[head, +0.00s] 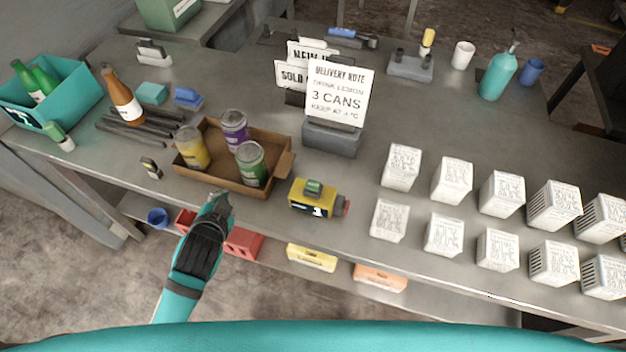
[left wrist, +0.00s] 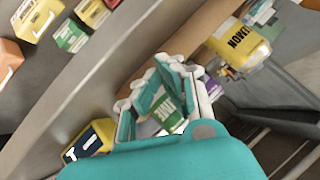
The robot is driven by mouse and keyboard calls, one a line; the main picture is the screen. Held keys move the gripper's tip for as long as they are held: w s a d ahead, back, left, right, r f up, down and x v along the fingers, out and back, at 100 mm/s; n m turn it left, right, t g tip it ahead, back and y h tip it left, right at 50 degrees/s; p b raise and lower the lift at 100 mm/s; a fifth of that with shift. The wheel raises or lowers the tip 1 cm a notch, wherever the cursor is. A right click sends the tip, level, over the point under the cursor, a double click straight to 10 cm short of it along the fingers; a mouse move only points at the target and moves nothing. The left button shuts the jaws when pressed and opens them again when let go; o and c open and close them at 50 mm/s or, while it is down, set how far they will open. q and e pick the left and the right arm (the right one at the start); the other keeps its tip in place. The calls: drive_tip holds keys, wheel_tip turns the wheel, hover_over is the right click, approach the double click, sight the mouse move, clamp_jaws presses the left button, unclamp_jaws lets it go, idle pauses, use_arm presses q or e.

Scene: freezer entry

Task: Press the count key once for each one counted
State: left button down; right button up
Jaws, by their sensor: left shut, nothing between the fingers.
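The yellow counter (head: 318,199) sits near the bench's front edge, with a green key (head: 314,187) on top and a dark display that seems to read 1. It also shows in the left wrist view (left wrist: 92,140). A brown tray (head: 215,183) left of it holds three cans: yellow (head: 192,148), purple (head: 234,130) and green (head: 251,164). The delivery note (head: 338,95) reads 3 CANS. My left gripper (head: 222,197) is shut and empty by the tray's front edge, left of the counter and apart from it. My right gripper is out of view.
Rows of white cartons (head: 452,181) fill the bench to the right. A dark holder (head: 332,138) carries the note behind the counter. Coloured boxes (head: 312,257) sit on the lower shelf.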

use_arm(q)
drive_tip(key=w+d+r+m+t+h, duration=0.1)
drive_tip(key=w+d+r+m+t, duration=0.2)
drive_tip(key=r, duration=0.4)
drive_tip(key=w+d+r+m+t+h, duration=0.2)
drive_tip(key=w+r+m, duration=0.15)
drive_tip(key=r, duration=0.25)
drive_tip(key=w+d+r+m+t+h, duration=0.1)
drive_tip(key=w+d+r+m+t, duration=0.15)
drive_tip(key=r, duration=0.45)
drive_tip(key=s+d+r+m+g+h, duration=0.45)
drive_tip(key=d+m+h, duration=0.4)
drive_tip(key=m, duration=0.55)
drive_tip(key=s+d+r+m+g+h, duration=0.3)
drive_tip(key=d+r+m+g+h, duration=0.4)
drive_tip(key=m, duration=0.7)
drive_tip(key=s+d+f+m+g, duration=0.25)
drive_tip(key=d+f+m, duration=0.2)
drive_tip(key=m, duration=0.35)
drive_tip(key=w+a+f+m+g+y+p, duration=0.1)
drive_tip(key=w+a+f+m+y, duration=0.2)
drive_tip(key=a+f+m+y, duration=0.4)
wheel_tip(320, 180, down, 4)
drive_tip(key=shift+w+a+f+m+y, duration=0.1)
drive_tip(key=shift+w+a+m+y, duration=0.15)
drive_tip(key=shift+y, duration=1)
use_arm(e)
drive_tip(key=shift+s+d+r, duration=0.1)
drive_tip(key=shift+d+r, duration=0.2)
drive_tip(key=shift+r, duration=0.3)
